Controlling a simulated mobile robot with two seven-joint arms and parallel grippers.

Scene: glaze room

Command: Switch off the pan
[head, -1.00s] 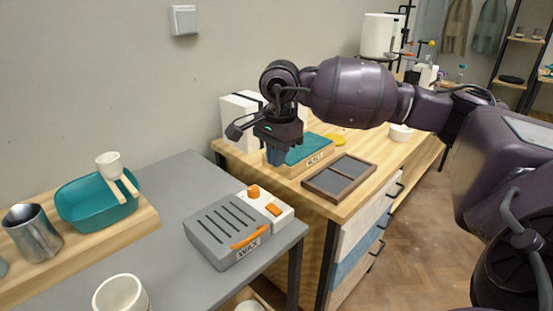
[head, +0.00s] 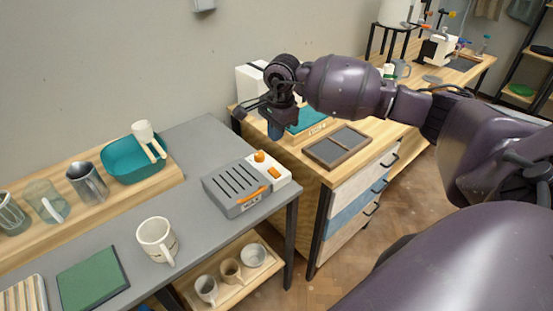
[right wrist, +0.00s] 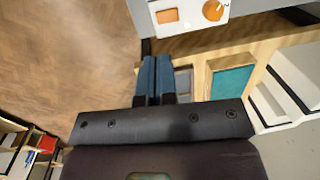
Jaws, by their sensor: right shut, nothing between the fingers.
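The wax pan (head: 228,190) is a grey slotted box with an orange handle, standing near the right end of the grey table. Its white control panel (head: 279,180) is on its right side, with an orange round knob (head: 259,156) and an orange rectangular switch (head: 277,173). The panel also shows at the top of the right wrist view, with the knob (right wrist: 213,10) and the switch (right wrist: 167,16). My right gripper (head: 275,130) is shut and empty, its blue fingers pointing down, above and behind the panel, apart from it. The left gripper is out of view.
A white mug (head: 157,240) and a green board (head: 92,279) are on the grey table (head: 205,238). A teal basin (head: 122,162) and several jugs stand on the wooden shelf at left. A dark framed tray (head: 337,147) lies on the wooden counter near my right gripper.

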